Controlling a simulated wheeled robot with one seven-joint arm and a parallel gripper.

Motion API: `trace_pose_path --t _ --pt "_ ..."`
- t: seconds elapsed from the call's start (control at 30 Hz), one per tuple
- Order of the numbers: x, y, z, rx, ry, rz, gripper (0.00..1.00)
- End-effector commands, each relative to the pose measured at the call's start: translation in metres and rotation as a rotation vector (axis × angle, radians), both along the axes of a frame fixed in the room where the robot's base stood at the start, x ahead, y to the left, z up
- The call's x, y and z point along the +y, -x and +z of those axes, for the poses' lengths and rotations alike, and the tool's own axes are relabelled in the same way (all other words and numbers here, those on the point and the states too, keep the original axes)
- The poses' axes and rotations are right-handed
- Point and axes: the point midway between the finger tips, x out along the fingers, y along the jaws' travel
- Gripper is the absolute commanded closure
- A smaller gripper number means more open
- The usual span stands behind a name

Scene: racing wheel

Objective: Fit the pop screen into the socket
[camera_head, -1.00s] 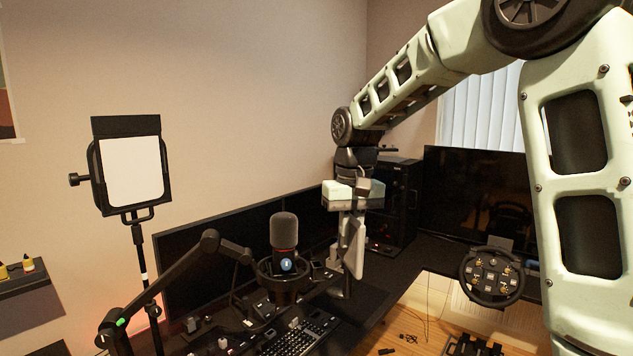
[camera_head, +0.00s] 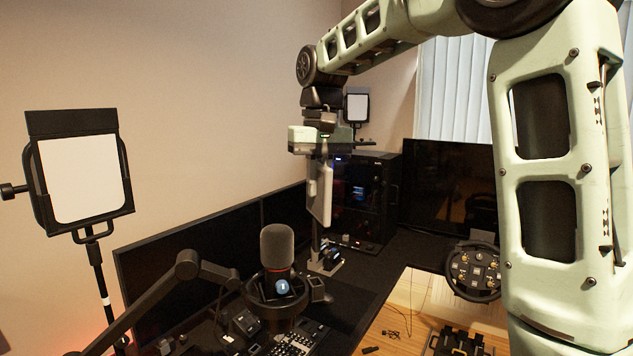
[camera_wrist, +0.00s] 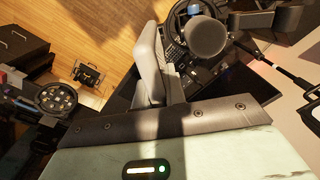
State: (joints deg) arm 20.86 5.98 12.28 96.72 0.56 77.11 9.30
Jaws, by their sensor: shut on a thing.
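My gripper (camera_head: 318,212) points straight down, right of the microphone (camera_head: 277,248) and above the desk. Finger and screen are hard to tell apart here. In the wrist view the grey piece (camera_wrist: 148,65) stands upright beyond my gripper's body. The microphone also shows there (camera_wrist: 206,38), apart from it. A dark ring mount (camera_head: 277,293) surrounds the microphone's base. A small dark fitting (camera_head: 318,289) sits at its right; I cannot tell whether it is the socket.
A boom arm (camera_head: 187,266) reaches in from the left. Monitors (camera_head: 190,255) stand behind the microphone, with a PC tower (camera_head: 365,195) at the back. A racing wheel (camera_head: 474,271) is at the right. A panel lamp (camera_head: 82,178) stands at the left.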

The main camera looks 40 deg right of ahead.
Motion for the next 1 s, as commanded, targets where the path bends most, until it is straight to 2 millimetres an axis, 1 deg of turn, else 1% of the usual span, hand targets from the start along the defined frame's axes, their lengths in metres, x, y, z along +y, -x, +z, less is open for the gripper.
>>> trace_pose_path --t 0.17,0.37,0.8,1.0 --pt "0.001 0.002 0.002 0.0 0.0 0.0 1.0" --pt "0.001 0.002 -0.013 0.001 0.0 0.0 1.0" --pt "0.002 0.001 -0.052 0.0 0.0 0.001 1.0" --pt "0.002 0.001 -0.058 0.0 0.0 0.001 1.0"
